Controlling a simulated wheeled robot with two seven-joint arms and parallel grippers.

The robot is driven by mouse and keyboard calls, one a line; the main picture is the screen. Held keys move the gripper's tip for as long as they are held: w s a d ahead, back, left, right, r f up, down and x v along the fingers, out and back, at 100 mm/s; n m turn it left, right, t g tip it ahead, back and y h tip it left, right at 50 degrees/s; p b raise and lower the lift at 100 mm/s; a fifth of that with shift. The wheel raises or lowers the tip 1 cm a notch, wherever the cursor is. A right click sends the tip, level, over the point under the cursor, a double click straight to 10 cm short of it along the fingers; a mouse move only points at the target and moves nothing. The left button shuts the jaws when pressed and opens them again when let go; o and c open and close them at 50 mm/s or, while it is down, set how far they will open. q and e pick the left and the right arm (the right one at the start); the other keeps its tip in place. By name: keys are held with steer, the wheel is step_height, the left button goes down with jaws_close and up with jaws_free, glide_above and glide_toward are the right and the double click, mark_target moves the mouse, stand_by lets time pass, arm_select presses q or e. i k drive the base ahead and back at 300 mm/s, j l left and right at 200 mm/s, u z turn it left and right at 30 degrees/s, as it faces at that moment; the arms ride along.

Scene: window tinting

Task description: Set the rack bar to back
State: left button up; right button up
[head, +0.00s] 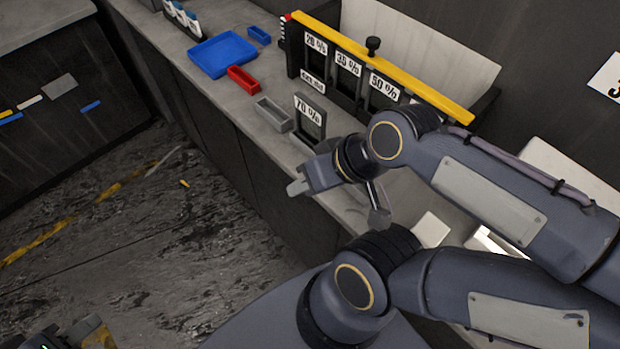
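The rack (352,101) stands on the counter with dark slots labelled 20 %, 35 % and 50 %. A long yellow bar (420,86) runs along its top, with a black knob (373,46) standing up near its middle.
A 70 % panel (309,122) and a grey tray (273,115) stand before the rack. A red tray (243,78), a large blue tray (222,54) and a small blue tray (259,35) sit further left. A wall is behind the rack. The floor at left is open.

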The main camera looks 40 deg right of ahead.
mark_target(373, 43)
steer(key=i+z, duration=0.1)
steer(key=z, duration=1.75)
steer(key=j+z, duration=0.1)
steer(key=z, duration=0.3)
steer(key=j+z, duration=0.15)
steer(key=z, duration=0.25)
steer(key=i+j+z, duration=0.1)
steer(key=z, duration=0.3)
steer(key=j+z, duration=0.15)
steer(key=z, duration=0.25)
